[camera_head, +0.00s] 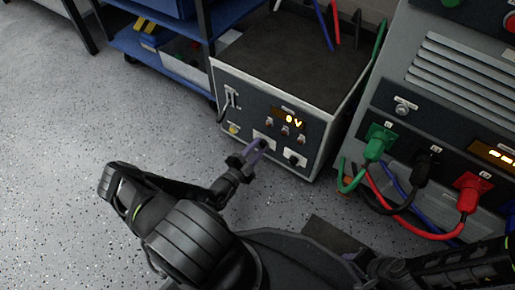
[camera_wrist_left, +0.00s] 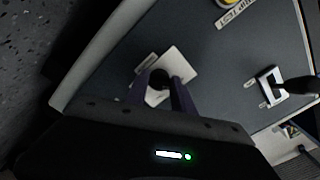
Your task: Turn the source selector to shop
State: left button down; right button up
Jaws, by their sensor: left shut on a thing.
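The powered unit (camera_head: 265,115) has a dark front panel with a lit display. A dark knob on a white plate sits low on this panel; the plate shows in the wrist view (camera_wrist_left: 181,66). I take this knob (camera_wrist_left: 160,78) for the source selector, but its position labels are unreadable. My left gripper (camera_head: 258,146) is shut on the knob, with purple fingers on both sides of it (camera_wrist_left: 160,90). The gripper and fingers hide part of the knob and plate. Part of my right arm shows at the lower right of the head view, but its gripper does not.
A second black knob (camera_head: 295,158) is to the right. A lever switch (camera_head: 230,97) and yellow button (camera_head: 234,129) are to the left. A grey cabinet (camera_head: 455,75) with green (camera_head: 377,142), black and red (camera_head: 470,188) plugs and cables stands right.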

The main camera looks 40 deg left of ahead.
pick_arm(q)
jog(key=shift+n, duration=0.5)
jog(key=c, duration=1.1)
grip_release()
jog(key=s+p, duration=0.2)
jog(key=s, duration=0.6)
jog(key=shift+w+d, duration=0.1)
jog(key=shift+d, duration=0.05)
